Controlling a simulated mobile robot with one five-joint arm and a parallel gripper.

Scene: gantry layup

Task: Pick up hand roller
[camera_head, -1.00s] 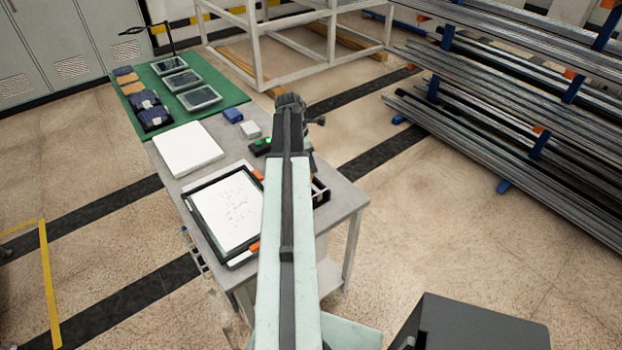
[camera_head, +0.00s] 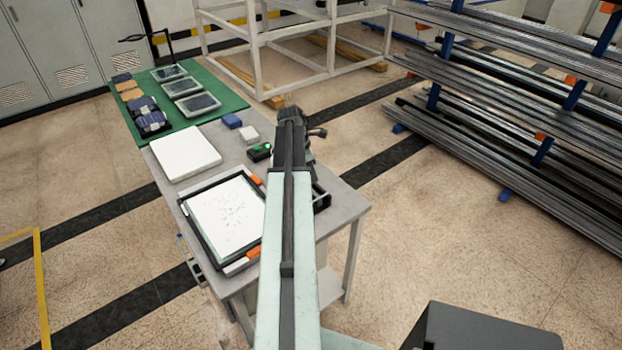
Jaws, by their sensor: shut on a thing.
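My gripper (camera_head: 291,117) is at the far end of my arm, above the right side of the grey worktable. My own arm hides most of its jaws from behind. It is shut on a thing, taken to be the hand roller. A small dark piece (camera_head: 318,132) sticks out to the right of the gripper; I cannot tell for sure whether it is the roller's handle or part of my wrist. No other hand roller shows on the table.
The worktable (camera_head: 345,208) holds a black-framed board with a white sheet (camera_head: 225,212), a white slab (camera_head: 185,152), a blue block (camera_head: 232,121) and a dark box with a green light (camera_head: 259,152). A green mat (camera_head: 222,92) bears trays. A bar rack (camera_head: 500,130) stands right.

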